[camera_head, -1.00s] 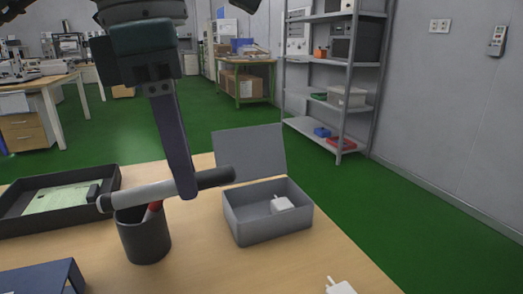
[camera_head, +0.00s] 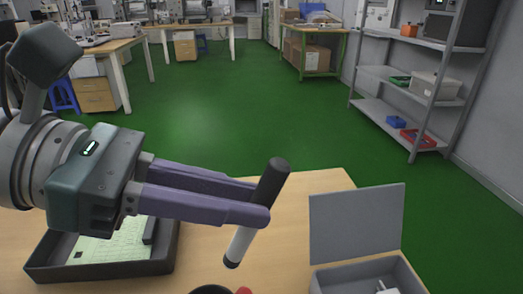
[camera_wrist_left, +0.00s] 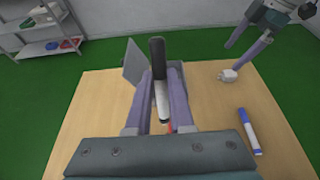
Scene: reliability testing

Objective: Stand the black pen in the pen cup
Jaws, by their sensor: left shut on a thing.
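The black pen (camera_head: 243,236) has a dark upper part and a pale lower barrel. My left gripper (camera_head: 259,201) is shut on its dark part and holds it tilted, pale end down, above the table. The pen cup (camera_head: 208,290) is dark and shows only its rim at the bottom edge of the head view, below and left of the pen's lower end. A red item (camera_head: 243,291) shows at the cup's right. In the left wrist view the pen (camera_wrist_left: 157,75) stands between my left fingers. My right gripper (camera_wrist_left: 236,57) shows there at top right, fingers apart.
A grey lidded box (camera_head: 357,228) stands open right of the pen. A dark tray (camera_head: 100,268) lies at left. The wrist view shows a blue marker (camera_wrist_left: 249,131) and a white plug (camera_wrist_left: 228,75) on the table. Shelves (camera_head: 420,90) stand beyond on the green floor.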

